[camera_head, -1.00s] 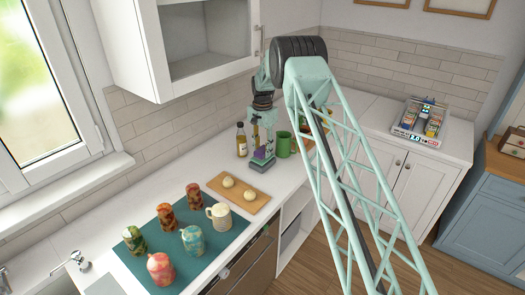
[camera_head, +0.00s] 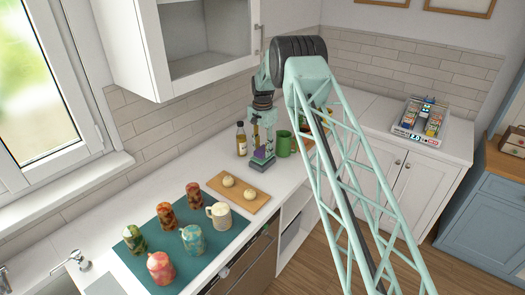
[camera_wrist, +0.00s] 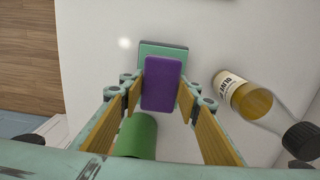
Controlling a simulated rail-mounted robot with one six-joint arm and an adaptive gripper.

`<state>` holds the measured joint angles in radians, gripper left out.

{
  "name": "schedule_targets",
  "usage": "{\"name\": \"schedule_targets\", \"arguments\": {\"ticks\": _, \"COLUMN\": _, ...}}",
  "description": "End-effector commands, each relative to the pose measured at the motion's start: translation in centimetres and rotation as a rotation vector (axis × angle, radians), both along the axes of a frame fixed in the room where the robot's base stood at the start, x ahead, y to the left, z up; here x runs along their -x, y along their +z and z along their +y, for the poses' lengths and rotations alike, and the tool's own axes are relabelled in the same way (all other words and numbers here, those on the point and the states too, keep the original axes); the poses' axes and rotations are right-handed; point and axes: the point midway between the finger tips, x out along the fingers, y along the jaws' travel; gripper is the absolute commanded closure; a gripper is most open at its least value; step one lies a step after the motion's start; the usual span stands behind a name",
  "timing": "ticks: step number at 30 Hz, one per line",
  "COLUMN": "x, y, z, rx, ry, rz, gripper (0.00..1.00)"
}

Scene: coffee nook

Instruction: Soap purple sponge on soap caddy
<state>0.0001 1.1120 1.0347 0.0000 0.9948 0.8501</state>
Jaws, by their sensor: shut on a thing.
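The purple sponge (camera_wrist: 162,82) stands between the two fingers of my gripper (camera_wrist: 160,90) in the wrist view, and the gripper is shut on it. In the head view my gripper (camera_head: 262,142) points down at the back of the counter, with a little purple of the sponge (camera_head: 262,154) showing low between its fingers. The soap caddy (camera_wrist: 163,46), a mint-green and grey block, lies under and just beyond the sponge in the wrist view. It shows at the foot of the gripper in the head view (camera_head: 260,166). Whether sponge and caddy touch, I cannot tell.
An oil bottle (camera_head: 241,140) stands close left of my gripper, and a green mug (camera_head: 284,144) close right. A wooden board (camera_head: 250,201) with two buns and a teal mat (camera_head: 215,255) with several mugs lie nearer. A wall cabinet (camera_head: 205,45) hangs above.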

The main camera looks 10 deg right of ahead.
Motion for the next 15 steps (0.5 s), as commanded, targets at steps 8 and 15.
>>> {"name": "schedule_targets", "arguments": {"ticks": 8, "x": 0.00, "y": -0.23, "z": 0.00, "rx": 0.000, "ry": 0.000, "rz": 0.000, "gripper": 0.78}}
{"name": "schedule_targets", "arguments": {"ticks": 15, "x": 0.01, "y": -0.40, "z": -0.01, "rx": 0.000, "ry": 0.000, "rz": 0.000, "gripper": 0.78}}
